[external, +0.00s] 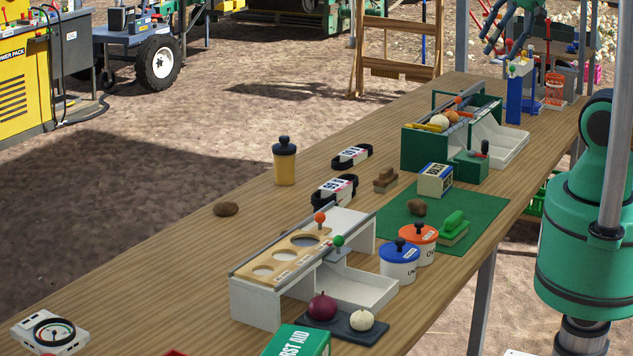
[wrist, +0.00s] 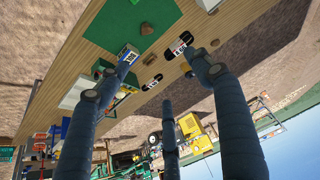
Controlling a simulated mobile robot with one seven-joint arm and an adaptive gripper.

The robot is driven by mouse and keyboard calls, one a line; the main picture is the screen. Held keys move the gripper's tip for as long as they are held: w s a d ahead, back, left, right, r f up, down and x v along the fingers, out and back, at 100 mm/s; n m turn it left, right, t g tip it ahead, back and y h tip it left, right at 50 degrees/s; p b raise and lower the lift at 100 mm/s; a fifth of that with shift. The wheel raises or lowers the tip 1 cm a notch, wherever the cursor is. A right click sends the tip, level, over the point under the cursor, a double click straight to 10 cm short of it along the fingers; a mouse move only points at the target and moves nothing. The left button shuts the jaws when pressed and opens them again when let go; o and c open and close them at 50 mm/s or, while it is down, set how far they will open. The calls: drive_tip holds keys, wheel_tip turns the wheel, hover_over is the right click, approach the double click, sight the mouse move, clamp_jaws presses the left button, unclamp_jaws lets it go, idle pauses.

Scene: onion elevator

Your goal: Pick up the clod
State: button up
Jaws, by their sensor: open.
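Two brown earthy lumps could be the clod. One rounded lump (external: 226,209) lies on bare wood at the table's left side. A lumpier one (external: 416,207) lies on the green mat (external: 473,211); it also shows near the top of the wrist view (wrist: 147,28). I cannot tell for certain which is the clod. My gripper (wrist: 155,75) has its dark fingers spread wide, with nothing between them, above the table and apart from both lumps. What looks like the same hand hangs high at the top right of the external view.
By the mat lump stand a green brush (external: 454,226), a small labelled box (external: 435,180) and orange-lidded (external: 417,240) and blue-lidded (external: 399,262) tubs. Bare wood surrounds the left lump.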

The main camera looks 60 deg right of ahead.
idle(0.3)
drive_tip(key=n+g+p, duration=0.3)
drive_tip(key=n+g, duration=0.3)
drive_tip(key=n, duration=1.6)
hover_over(418, 201)
wheel_tip(418, 201, down, 33)
drive_tip(key=shift+d+r, duration=0.1)
drive_tip(key=shift+r, duration=0.05)
drive_tip(key=shift+f+b, duration=0.6)
drive_tip(key=shift+f, duration=3.7)
drive_tip(key=shift+f, duration=0.1)
